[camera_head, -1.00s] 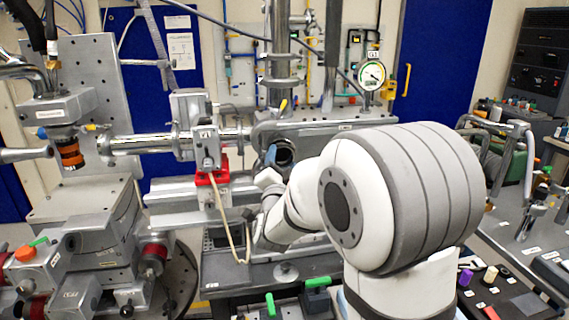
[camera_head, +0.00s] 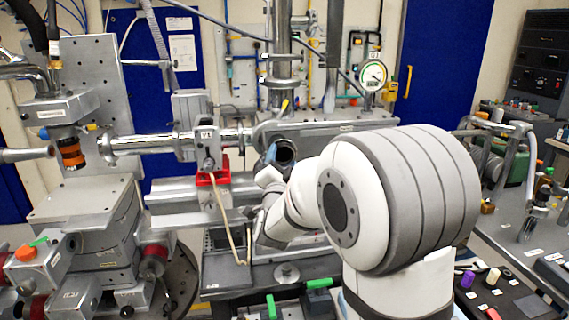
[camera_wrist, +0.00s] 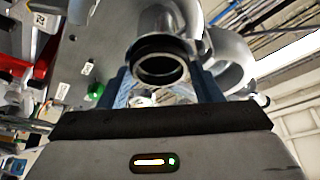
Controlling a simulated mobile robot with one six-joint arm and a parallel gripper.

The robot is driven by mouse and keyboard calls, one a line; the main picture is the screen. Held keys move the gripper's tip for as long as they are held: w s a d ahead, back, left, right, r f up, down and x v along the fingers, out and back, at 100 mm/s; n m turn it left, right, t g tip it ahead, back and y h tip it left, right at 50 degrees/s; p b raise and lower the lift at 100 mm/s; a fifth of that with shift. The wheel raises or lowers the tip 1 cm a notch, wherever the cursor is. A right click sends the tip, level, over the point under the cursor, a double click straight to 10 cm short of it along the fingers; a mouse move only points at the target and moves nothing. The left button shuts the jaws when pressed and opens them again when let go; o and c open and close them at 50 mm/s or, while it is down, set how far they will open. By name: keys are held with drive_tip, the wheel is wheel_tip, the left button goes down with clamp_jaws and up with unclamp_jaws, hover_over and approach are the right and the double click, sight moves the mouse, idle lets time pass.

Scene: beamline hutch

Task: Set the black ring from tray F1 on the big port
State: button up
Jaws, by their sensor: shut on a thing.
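In the wrist view, my gripper (camera_wrist: 163,88) is shut on the black ring (camera_wrist: 160,49), which sits between the fingertips. A grey cylindrical port (camera_wrist: 187,14), apparently the big port, lies directly behind the ring. The ring overlaps the port's mouth in this view; I cannot tell whether they touch or a gap remains. I cannot make out tray F1's label in either view.
A beam pipe (camera_head: 140,142) with a valve and red bracket (camera_head: 213,176) lies left of my arm. A cable hangs beside it. A pressure gauge (camera_head: 372,75) stands behind. A dark tray with knobs (camera_head: 505,296) lies on the right bench.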

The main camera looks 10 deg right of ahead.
drive_tip(key=o, duration=1)
drive_tip(key=s+a+f+n+g+y+b, duration=0.2)
drive_tip(key=s+a+f+n+g+y, duration=0.2)
drive_tip(key=s+f+n+g+y, duration=0.6)
drive_tip(key=s+d+f+n+g+h, duration=0.1)
drive_tip(key=s+f+g, duration=0.1)
drive_tip(key=s, duration=0.6)
drive_tip(key=s+d+f+n+g+h, duration=0.1)
drive_tip(key=s+d+f+g, duration=0.1)
drive_tip(key=s, duration=0.6)
drive_tip(key=s+d+f+g+h, duration=0.2)
drive_tip(key=s+g, duration=0.1)
drive_tip(key=s, duration=0.4)
drive_tip(key=shift+s+f+n+g, duration=0.4)
